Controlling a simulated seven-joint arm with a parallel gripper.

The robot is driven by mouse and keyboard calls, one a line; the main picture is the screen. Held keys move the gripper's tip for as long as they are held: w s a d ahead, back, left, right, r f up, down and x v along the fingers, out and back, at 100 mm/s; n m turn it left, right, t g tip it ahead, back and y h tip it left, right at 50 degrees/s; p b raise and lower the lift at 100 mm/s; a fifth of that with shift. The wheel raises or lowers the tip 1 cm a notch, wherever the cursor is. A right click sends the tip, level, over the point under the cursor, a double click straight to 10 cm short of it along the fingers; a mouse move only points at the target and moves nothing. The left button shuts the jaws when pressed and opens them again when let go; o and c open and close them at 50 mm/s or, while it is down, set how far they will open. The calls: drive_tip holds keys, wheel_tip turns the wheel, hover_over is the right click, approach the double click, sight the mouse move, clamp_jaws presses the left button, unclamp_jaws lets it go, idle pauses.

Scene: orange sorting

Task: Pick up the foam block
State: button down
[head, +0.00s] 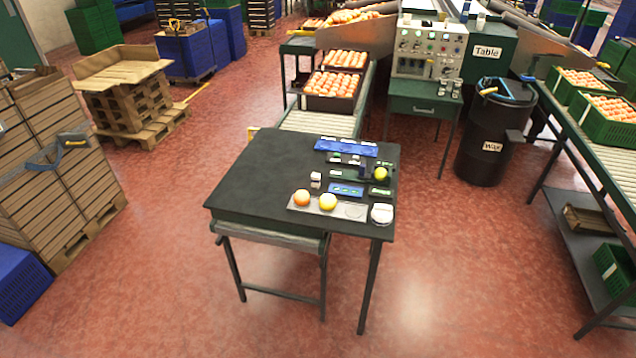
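A small pale block (316,177), pinkish white, stands near the middle of the dark table (250,170). It may be the foam block, but it is too small to be sure. It appears to be two small pieces close together, or one with a darker lower part. My gripper is not in view, and nothing is seen touching the block.
The table's left half is clear.

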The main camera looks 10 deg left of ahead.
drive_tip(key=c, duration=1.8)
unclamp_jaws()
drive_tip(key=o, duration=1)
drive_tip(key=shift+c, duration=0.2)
